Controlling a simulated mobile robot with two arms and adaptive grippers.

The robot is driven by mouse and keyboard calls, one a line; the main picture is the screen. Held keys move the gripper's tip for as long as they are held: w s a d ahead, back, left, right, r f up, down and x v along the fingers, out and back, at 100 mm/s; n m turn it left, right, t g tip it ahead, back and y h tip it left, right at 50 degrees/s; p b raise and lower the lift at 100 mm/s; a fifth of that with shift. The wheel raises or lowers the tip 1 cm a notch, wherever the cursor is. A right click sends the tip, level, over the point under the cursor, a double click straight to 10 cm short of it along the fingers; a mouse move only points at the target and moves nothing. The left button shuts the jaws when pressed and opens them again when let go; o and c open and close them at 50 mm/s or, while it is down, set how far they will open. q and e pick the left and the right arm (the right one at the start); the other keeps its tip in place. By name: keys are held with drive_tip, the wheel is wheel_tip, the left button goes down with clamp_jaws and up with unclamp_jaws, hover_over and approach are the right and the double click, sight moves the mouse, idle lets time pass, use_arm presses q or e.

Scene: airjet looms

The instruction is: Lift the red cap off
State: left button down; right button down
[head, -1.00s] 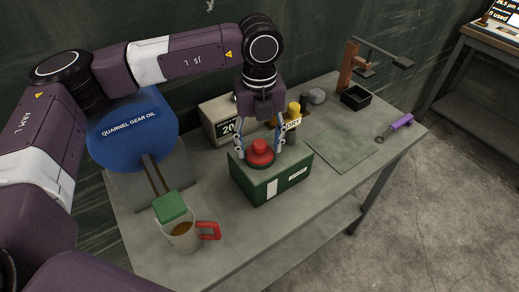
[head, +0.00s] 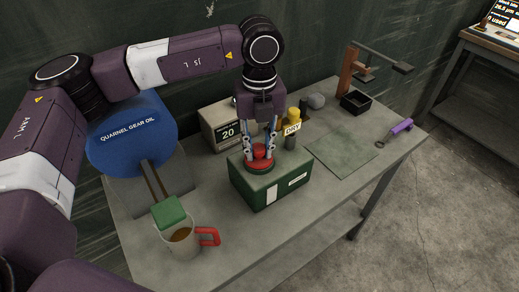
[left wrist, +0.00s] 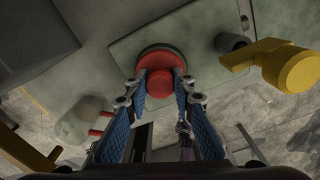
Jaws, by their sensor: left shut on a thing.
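The red cap (head: 260,154) sits on top of a green box (head: 272,187) with white labels, on the grey table. My left gripper (head: 260,152) comes down from above and is shut on the cap's upper knob. The left wrist view also shows the red cap (left wrist: 160,72), with a wide round base and a narrower knob. There the fingertips of my left gripper (left wrist: 160,84) lie on both sides of the knob. The cap appears seated on the box's top. My right gripper is not in view.
A mug (head: 180,240) with a red handle stands at the table's front left, below the blue oil drum (head: 135,135). A day counter (head: 222,128) and a yellow part (head: 293,114) stand behind the box. A purple-handled tool (head: 401,126) lies at right.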

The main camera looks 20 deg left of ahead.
sight(260, 147)
use_arm(q)
wheel_tip(260, 147, up, 20)
drive_tip(key=b, duration=0.2)
drive_tip(key=shift+f, duration=0.25)
drive_tip(key=shift+w, duration=0.1)
drive_tip(key=c, duration=2.2)
unclamp_jaws()
clamp_jaws()
